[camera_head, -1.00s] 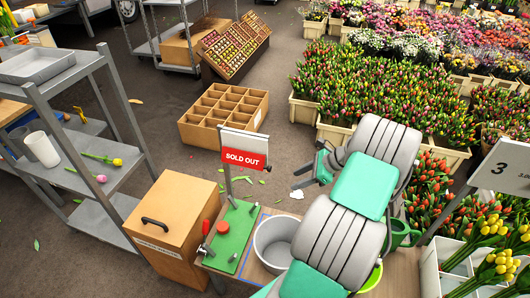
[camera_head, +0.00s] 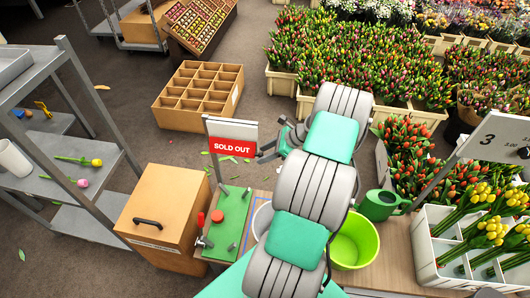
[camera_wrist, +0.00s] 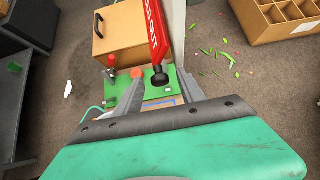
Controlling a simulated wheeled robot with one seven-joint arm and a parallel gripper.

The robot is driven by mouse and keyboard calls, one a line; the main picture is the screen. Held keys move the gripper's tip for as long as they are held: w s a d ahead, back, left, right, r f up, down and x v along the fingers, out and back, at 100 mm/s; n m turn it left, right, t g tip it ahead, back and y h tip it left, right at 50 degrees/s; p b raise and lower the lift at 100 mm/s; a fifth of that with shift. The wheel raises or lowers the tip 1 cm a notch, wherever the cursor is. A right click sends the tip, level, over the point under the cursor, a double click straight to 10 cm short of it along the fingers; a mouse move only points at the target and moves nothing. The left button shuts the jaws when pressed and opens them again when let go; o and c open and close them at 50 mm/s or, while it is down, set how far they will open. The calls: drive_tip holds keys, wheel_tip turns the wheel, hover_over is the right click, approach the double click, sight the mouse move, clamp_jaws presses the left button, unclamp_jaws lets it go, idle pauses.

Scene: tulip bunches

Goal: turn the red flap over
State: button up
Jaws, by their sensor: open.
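The red flap (camera_head: 232,147), lettered "SOLD OUT", hangs below a white panel (camera_head: 232,127) on an upright post over a green board (camera_head: 232,220). In the wrist view the red flap (camera_wrist: 155,30) shows at a steep slant, with a dark knob (camera_wrist: 160,78) at its near end. My gripper (camera_head: 263,150) is at the flap's right end in the head view. In the wrist view my gripper (camera_wrist: 163,84) is open, with the knob between its fingers or just beyond them. I cannot tell whether they touch it. My arm hides part of the bench.
A wooden box (camera_head: 165,215) with a handle stands left of the board. A lime bowl (camera_head: 368,240) and green watering can (camera_head: 380,205) are right of my arm.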

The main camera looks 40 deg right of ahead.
clamp_jaws()
idle(0.5)
